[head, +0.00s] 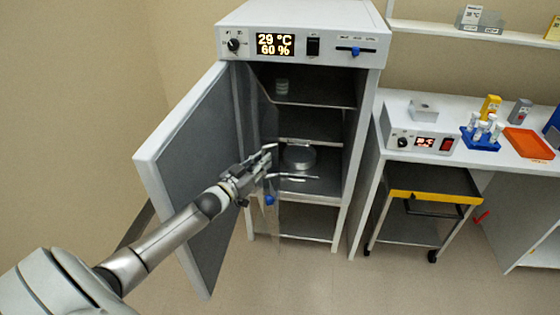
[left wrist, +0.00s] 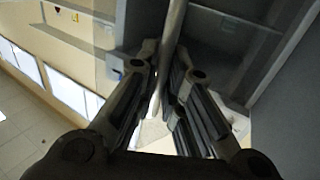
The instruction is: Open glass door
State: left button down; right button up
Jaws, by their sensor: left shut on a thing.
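The incubator (head: 365,80) stands with its thick outer door (head: 190,150) swung wide open to the left. The inner glass door (head: 271,225) is a clear pane, hard to see, that stands out from the opening at an angle, partly open. A blue piece (head: 270,199) shows near its free edge. My left gripper (head: 267,160) is at that free edge, shut on the glass door. In the left wrist view my left gripper (left wrist: 158,95) has a grey upright strip between its fingers; the exact contact is hard to make out. My right gripper is not in view.
Inside the incubator are shelves, a round metal dish (head: 299,157) and a small jar (head: 282,87). To the right, a bench (head: 400,105) holds a blue tube rack (head: 479,140) and an orange tray (head: 528,143). A wheeled cart (head: 425,205) stands below. The floor in front is clear.

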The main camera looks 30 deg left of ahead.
pick_arm(q)
jog(key=shift+s+a+r, duration=0.15)
jog(key=shift+a+r, duration=0.35)
jog(key=shift+a, duration=0.25)
jog(key=c, duration=1.7)
grip_release()
jog(key=shift+a, duration=0.1)
jog(key=shift+o, duration=0.9)
jog(key=shift+a+f, duration=0.1)
jog(key=shift+f, duration=0.35)
